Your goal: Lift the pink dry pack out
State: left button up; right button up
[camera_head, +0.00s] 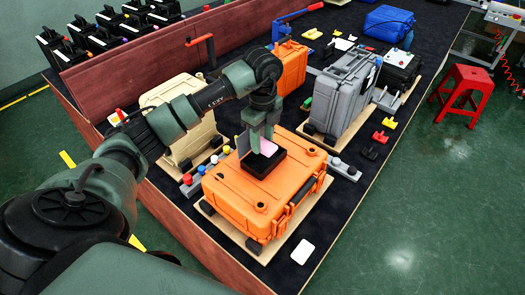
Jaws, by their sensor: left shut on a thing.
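The pink dry pack (267,147) shows as a small pale pink patch at the fingertips of my left gripper (262,146). My left gripper points down over a small black open box (264,165) and is shut on the pack. The black box rests on top of the closed orange case (255,200) in front. The fingers hide part of the pack, and I cannot tell whether its lower edge is still inside the box. My right gripper is not in view.
A beige case (172,112) stands left, a grey case (342,92) right, and another orange case (291,68) behind. Small coloured parts (380,137) lie on the dark conveyor. A red stool (466,88) stands on the green floor. A white card (302,251) lies in front.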

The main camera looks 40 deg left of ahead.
pick_arm(q)
notch_tip(320, 180, up, 6)
jog(key=shift+r+b, duration=0.1)
jog(key=shift+b, duration=0.5)
notch_tip(320, 180, up, 8)
jog(key=p, duration=0.2)
notch_tip(320, 180, up, 8)
jog(key=p, duration=0.6)
send_over(263, 143)
jog(key=shift+s+f, duration=0.15)
jog(key=shift+f, duration=0.05)
jog(key=shift+f, duration=0.1)
